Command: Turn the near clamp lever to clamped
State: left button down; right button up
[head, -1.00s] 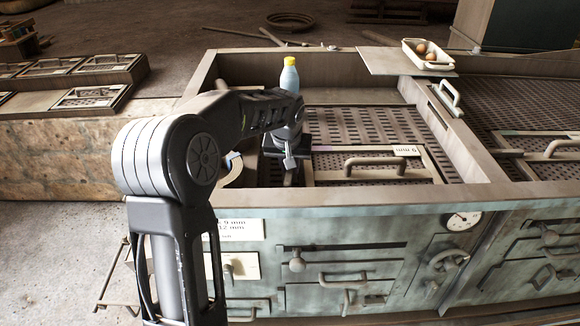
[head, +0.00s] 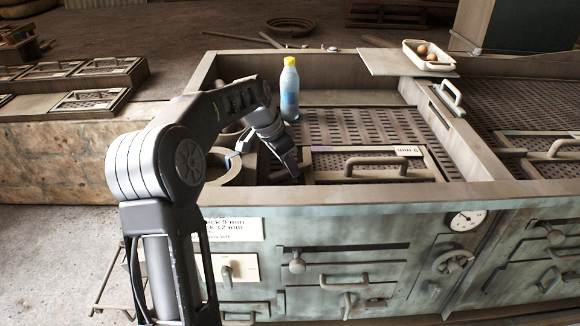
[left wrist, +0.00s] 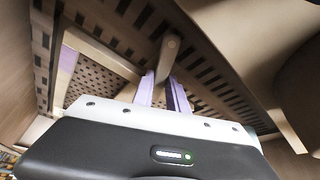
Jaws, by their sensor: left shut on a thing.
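My left gripper (head: 294,172) reaches down into the near part of the recessed bay, at the left edge of a framed panel with a bar handle (head: 375,161). In the left wrist view, the near clamp lever (left wrist: 168,52) is a small grey-brown lever standing between the two pale fingers of the gripper (left wrist: 165,92). The fingers are shut on it. The lever sits beside the corner of the panel's frame (left wrist: 98,48). In the head view the gripper hides the lever, so its exact angle is hard to tell. My right gripper is in neither view.
A blue bottle with a yellow cap (head: 289,92) stands behind the gripper. A round pulley-like ring (head: 226,168) lies left of it. The bay's front rim (head: 400,194) is close in front. A tray with eggs (head: 428,56) is at the back right.

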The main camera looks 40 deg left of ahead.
pick_arm(q)
jog(key=m+h, duration=0.1)
jog(key=m, duration=0.1)
jog(key=shift+a+r+m+g, duration=0.1)
jog(key=shift+m+g, duration=0.2)
jog(key=shift+m, duration=0.1)
jog(key=shift+m+g+h+p, duration=0.35)
jog(key=shift+m+p, duration=0.3)
jog(key=shift+m, duration=0.65)
jog(key=c, duration=1.3)
grip_release()
